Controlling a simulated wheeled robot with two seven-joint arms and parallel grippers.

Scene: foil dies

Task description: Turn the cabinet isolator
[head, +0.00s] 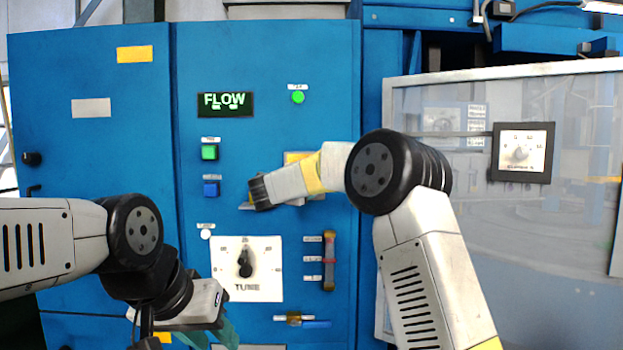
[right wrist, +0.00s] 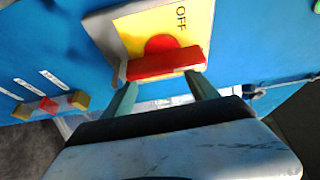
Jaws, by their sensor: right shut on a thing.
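The cabinet isolator is a red bar handle (right wrist: 166,65) on a yellow plate (right wrist: 140,28) marked OFF, seen in the right wrist view. My right gripper (right wrist: 161,82) is shut on the red handle, one green finger near each end of the bar. In the head view a strip of the yellow plate (head: 298,157) shows above my right arm; the arm hides the handle and fingers. My left gripper (head: 209,336) is low in the head view, below the TUNE dial, its teal fingers apart and seemingly empty.
The blue cabinet door (head: 265,60) carries a FLOW display (head: 225,104), a green button (head: 209,152), a blue button (head: 211,188), a TUNE dial (head: 244,268) and a vertical fuse-like bar (head: 329,260). A clear guard panel (head: 450,230) with a dial stands at the right.

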